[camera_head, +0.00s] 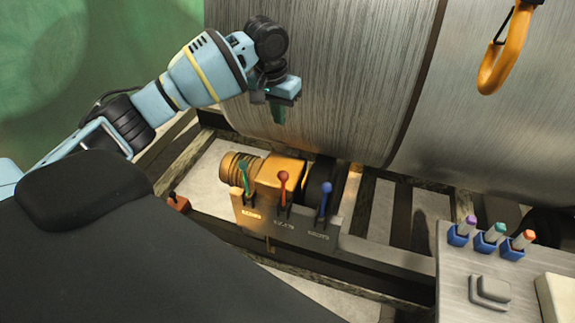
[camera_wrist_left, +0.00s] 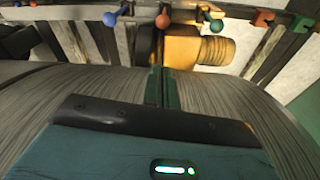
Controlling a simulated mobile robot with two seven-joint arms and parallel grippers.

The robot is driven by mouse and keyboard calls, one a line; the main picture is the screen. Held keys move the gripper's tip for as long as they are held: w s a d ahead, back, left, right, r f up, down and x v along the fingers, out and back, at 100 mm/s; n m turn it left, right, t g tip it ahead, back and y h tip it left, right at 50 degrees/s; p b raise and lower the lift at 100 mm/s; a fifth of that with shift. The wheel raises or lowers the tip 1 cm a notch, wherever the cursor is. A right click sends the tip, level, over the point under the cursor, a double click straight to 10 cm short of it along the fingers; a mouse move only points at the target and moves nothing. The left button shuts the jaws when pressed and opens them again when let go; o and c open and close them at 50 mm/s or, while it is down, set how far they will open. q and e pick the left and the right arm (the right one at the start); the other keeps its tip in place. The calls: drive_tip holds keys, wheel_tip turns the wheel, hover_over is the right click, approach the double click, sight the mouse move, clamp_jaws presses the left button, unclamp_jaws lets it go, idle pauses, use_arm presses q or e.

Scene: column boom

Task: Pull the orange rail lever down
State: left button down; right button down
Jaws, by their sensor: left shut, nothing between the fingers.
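A small orange-red lever (camera_head: 177,203) with a dark knob sits on the rail at the left, beside the lever box. In the left wrist view an orange-red piece (camera_wrist_left: 264,18) shows on the rail at the top right; I cannot tell for sure if it is the same lever. My left gripper (camera_head: 279,113) hangs in front of the large metal drum, above and to the right of the lever and clear of it. Its green fingers (camera_wrist_left: 162,88) are together with nothing between them. My right gripper is in neither view.
A box with green (camera_head: 244,178), red (camera_head: 283,178) and blue (camera_head: 325,188) levers stands on the rail below the gripper. The big drum (camera_head: 330,70) fills the back. A panel with coloured switches (camera_head: 476,260) is at the lower right.

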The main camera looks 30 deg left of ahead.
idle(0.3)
